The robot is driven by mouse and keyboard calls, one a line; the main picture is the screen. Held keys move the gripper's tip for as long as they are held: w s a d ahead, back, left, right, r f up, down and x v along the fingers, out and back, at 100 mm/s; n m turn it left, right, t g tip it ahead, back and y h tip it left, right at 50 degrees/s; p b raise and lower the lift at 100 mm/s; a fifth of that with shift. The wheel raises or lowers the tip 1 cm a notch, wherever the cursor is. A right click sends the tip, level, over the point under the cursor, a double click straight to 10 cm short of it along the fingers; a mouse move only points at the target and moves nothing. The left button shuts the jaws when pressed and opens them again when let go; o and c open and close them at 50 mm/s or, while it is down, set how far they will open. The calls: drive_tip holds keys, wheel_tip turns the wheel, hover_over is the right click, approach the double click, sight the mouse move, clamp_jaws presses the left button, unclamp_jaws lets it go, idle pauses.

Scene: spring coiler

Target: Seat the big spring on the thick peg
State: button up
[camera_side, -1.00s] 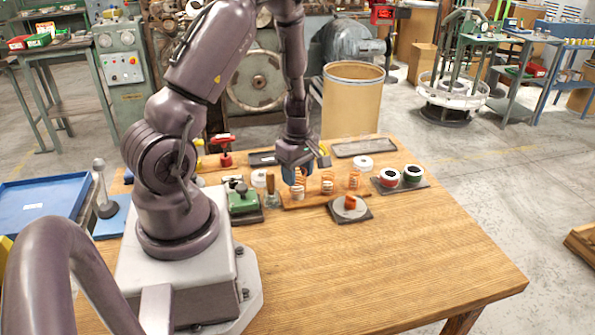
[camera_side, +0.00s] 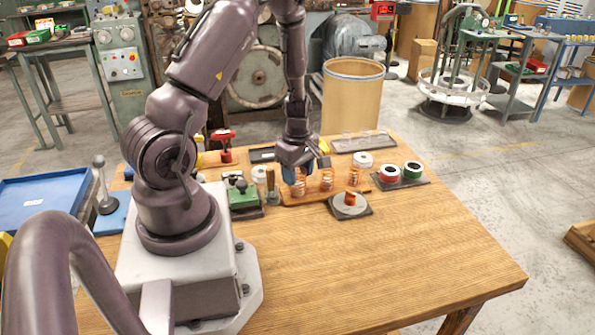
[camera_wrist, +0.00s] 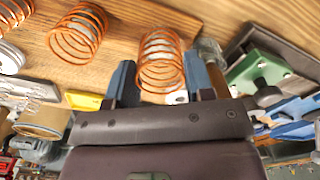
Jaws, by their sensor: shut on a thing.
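My gripper (camera_side: 299,172) points down at the left end of a wooden board (camera_side: 310,197). Its blue fingers are closed on an orange coil spring (camera_side: 298,184), which also shows upright between the fingertips in the wrist view (camera_wrist: 160,60). Two more orange springs, a middle one (camera_side: 327,179) and a right one (camera_side: 353,176), stand in a row on the board. The middle one is also in the wrist view (camera_wrist: 77,33). I cannot tell from size which spring is the big one. I cannot clearly make out the thick peg.
A grey disc with an orange piece (camera_side: 350,208) lies in front of the board. Red and green spools (camera_side: 401,173) stand to the right, a green device (camera_side: 243,199) to the left. A grey tray (camera_side: 345,146) lies behind. The front of the table (camera_side: 370,270) is clear.

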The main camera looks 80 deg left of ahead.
drive_tip(key=shift+f, duration=0.6)
idle(0.3)
drive_tip(key=o, duration=1.1)
drive_tip(key=shift+r, duration=5.65)
